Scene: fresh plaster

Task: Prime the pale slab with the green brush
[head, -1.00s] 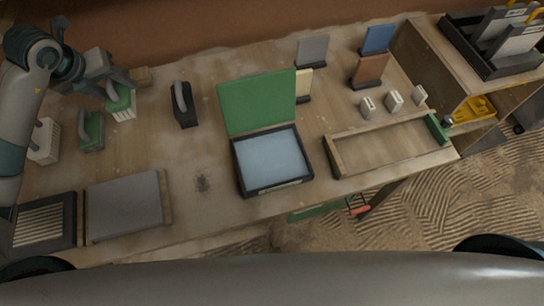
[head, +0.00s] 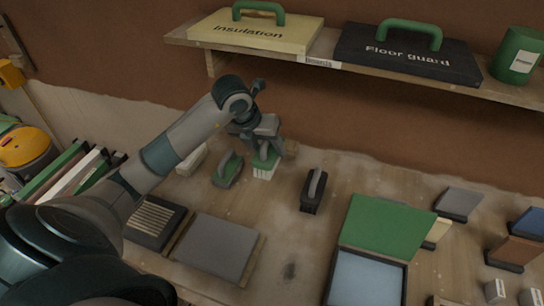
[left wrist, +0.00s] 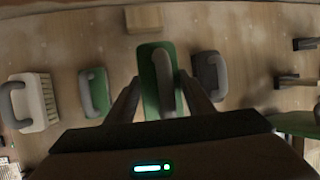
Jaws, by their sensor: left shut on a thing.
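The green brush (head: 264,164) has a green back and pale bristles. It stands upright near the back of the table. My left gripper (head: 264,148) is over it and shut on its grey handle. In the left wrist view the green brush (left wrist: 152,75) sits between the two fingers. Whether its bristles touch the table is hard to tell. The pale slab (head: 438,232), a small cream plate, stands partly hidden behind the raised green lid, well to the right of my gripper. My right gripper is not in view.
A green float (head: 227,170) and a white brush (head: 191,159) stand left of the brush; a black tool (head: 313,190) stands right. The green-lidded tray (head: 366,278) is open. A grey panel (head: 215,247) lies in front. A shelf (head: 330,62) overhangs behind.

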